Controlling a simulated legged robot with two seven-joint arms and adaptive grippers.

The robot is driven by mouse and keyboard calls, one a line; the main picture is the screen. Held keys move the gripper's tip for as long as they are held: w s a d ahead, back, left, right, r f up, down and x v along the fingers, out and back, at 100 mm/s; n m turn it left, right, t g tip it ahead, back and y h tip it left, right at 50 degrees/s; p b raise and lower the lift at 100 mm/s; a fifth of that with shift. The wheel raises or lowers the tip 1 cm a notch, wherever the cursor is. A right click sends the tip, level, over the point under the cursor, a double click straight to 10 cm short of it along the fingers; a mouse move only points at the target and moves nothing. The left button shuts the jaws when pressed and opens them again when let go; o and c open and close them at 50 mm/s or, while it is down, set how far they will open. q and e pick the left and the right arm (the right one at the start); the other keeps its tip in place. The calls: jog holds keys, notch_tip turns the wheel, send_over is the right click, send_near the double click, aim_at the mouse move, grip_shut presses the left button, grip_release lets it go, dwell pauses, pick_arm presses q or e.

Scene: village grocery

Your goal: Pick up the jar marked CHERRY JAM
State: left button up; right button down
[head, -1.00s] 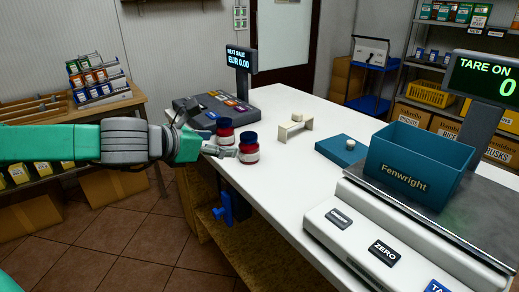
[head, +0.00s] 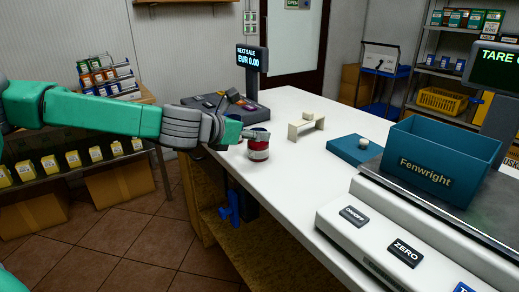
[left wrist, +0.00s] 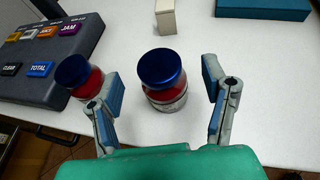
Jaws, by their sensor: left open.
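Two jars with blue lids and red contents stand on the white counter. In the left wrist view one jar (left wrist: 163,88) stands between the open fingers of my left gripper (left wrist: 164,92), with space on both sides. The other jar (left wrist: 80,76) stands just outside the left finger, partly covered by it. In the head view my left gripper (head: 258,135) reaches in from the left at one jar (head: 258,148), covering part of it; the other jar is mostly hidden. No label is legible, so I cannot tell which is CHERRY JAM. My right gripper is not in view.
A till keypad (head: 228,103) lies behind the jars. A small cream stand (head: 305,126), a blue block (head: 352,150) and a scale (head: 385,228) bearing a blue Fenwright bin (head: 428,170) are to the right. The counter's front edge (head: 268,200) is close by.

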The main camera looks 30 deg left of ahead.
pick_arm(q)
jog(key=w, duration=0.1)
jog(key=w+f, duration=0.1)
jog(key=w, duration=0.1)
jog(key=shift+a+f+b, duration=0.2)
jog(key=shift+f+b, duration=0.1)
jog(key=shift+f, duration=0.05)
jog(key=shift+d+r, duration=0.15)
jog(key=shift+d, duration=0.25)
jog(key=shift+c, duration=0.8)
jog(key=shift+d, duration=0.1)
jog(key=c, duration=1.3)
grip_shut()
jog(key=shift+a, duration=0.25)
